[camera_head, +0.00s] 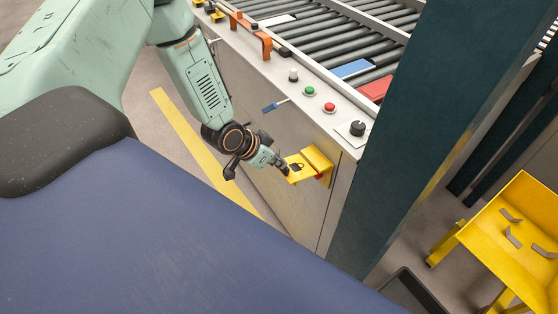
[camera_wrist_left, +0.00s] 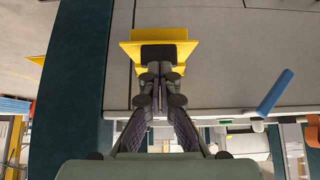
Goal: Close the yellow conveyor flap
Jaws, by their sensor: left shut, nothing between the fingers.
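The yellow conveyor flap (camera_head: 318,157) sits on the light side panel of the conveyor, below the control buttons. It juts out from the panel, with a black marking on its upper face and a small red part at its right end. My left gripper (camera_head: 284,168) is shut and empty, its tips at the flap's outer left edge. In the left wrist view, the shut fingertips (camera_wrist_left: 159,72) lie in front of the yellow flap (camera_wrist_left: 187,49), by a dark patch on it. Whether they touch it I cannot tell. My right gripper is not in view.
The conveyor's ledge (camera_head: 270,75) carries a green button (camera_head: 310,90), a red button (camera_head: 330,107) and a black knob (camera_head: 357,128). A dark teal column (camera_head: 400,150) stands right of the flap; a yellow stand (camera_head: 500,225) is farther right.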

